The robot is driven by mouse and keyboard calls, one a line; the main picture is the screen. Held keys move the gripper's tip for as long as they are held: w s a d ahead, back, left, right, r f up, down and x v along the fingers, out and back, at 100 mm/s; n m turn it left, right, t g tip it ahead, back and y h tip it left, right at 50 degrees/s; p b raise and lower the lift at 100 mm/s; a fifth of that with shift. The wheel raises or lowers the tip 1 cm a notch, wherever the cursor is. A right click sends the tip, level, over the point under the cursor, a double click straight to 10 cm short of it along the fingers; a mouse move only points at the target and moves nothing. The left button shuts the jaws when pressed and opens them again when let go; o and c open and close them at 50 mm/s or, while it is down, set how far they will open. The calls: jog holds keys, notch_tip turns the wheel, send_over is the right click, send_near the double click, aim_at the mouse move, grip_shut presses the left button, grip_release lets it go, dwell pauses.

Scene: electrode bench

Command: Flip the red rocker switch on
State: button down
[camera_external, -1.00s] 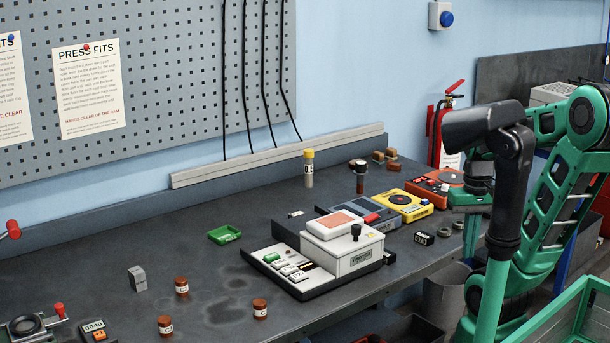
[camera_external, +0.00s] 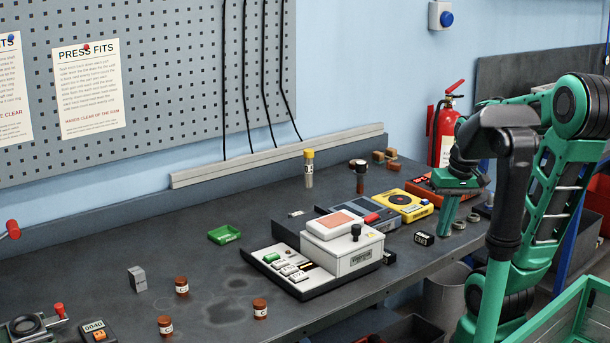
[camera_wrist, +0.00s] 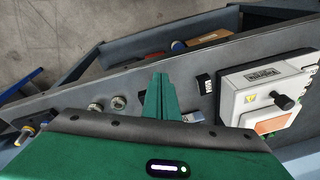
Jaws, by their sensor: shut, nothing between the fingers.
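A small red part (camera_external: 372,218) shows on the grey-blue device (camera_external: 352,216) behind the white boxed unit; it may be the red rocker switch, but it is too small to tell its shape or setting. My gripper (camera_external: 444,234) points down at the bench's front right edge, right of the yellow unit and the small black display block. In the wrist view its green fingers (camera_wrist: 159,78) are together and empty, over the dark bench. No red switch is clear in the wrist view.
The white unit (camera_external: 350,258) with a black knob stands mid-bench; it also shows in the wrist view (camera_wrist: 245,85). The black display block (camera_external: 424,238), yellow unit (camera_external: 405,206), orange unit (camera_external: 425,186) and grey rings (camera_external: 459,225) lie near my gripper.

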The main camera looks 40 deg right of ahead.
jog(key=w+a+r+n+t+y, duration=0.1)
jog(key=w+r+n+t, duration=0.15)
jog(key=w, duration=0.85)
notch_tip(320, 180, up, 5)
jog(key=t+y, duration=0.2)
send_over(377, 216)
jog(key=shift+w+a+r+n+t+y, duration=0.15)
jog(key=shift+a+r+n+t+y, duration=0.15)
jog(key=shift+a+n, duration=0.2)
jog(key=shift+a+f, duration=0.1)
jog(key=shift+f, duration=0.05)
jog(key=shift+d+f, duration=0.2)
jog(key=shift+f, duration=1.25)
jog(key=shift+d+f, duration=0.25)
jog(key=shift+f, duration=1.15)
jog(key=shift+d+f, duration=0.2)
jog(key=shift+f, duration=1.25)
jog(key=shift+d+f, duration=0.1)
jog(key=shift+f, duration=0.6)
jog(key=shift+r, duration=0.15)
jog(key=shift+r, duration=0.65)
jog(key=shift+r, duration=0.1)
